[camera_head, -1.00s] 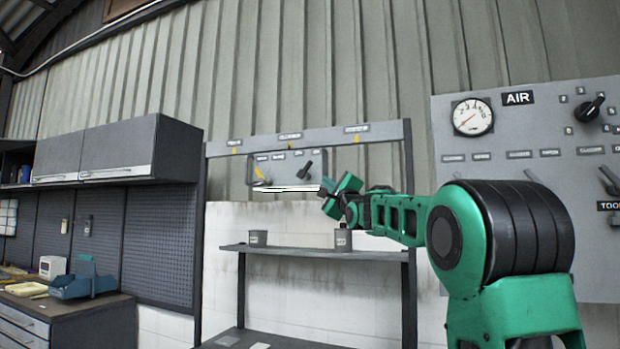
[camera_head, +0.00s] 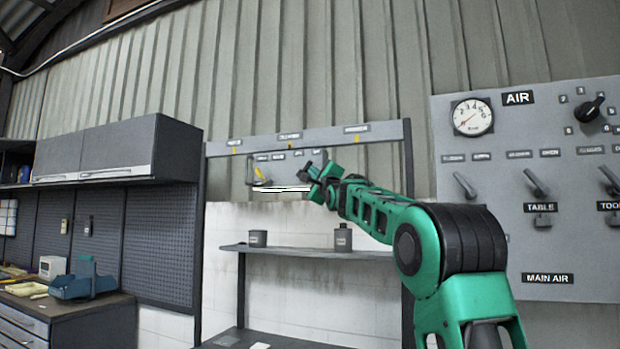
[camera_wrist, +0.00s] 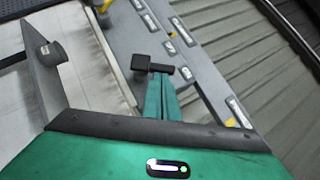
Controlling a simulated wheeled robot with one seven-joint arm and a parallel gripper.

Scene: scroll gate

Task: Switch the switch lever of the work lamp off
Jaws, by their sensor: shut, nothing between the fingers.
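A small grey switch panel (camera_head: 252,172) hangs under the labelled rail. A yellow lever (camera_head: 260,175) is at its left end and also shows at the top of the wrist view (camera_wrist: 103,7). A bright white strip (camera_head: 282,189) shows below the panel. My gripper (camera_head: 308,171) is shut and empty in front of the panel's right part, where it covers the black lever. In the wrist view, my shut fingers (camera_wrist: 162,76) show in front of the panel.
The labelled rail (camera_head: 380,133) runs above the panel. A shelf (camera_head: 290,251) below it holds two grey cans (camera_head: 342,238) (camera_head: 258,238). An air board (camera_head: 515,255) with a gauge and several levers stands at the right. Grey cupboards (camera_head: 108,150) hang at the left.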

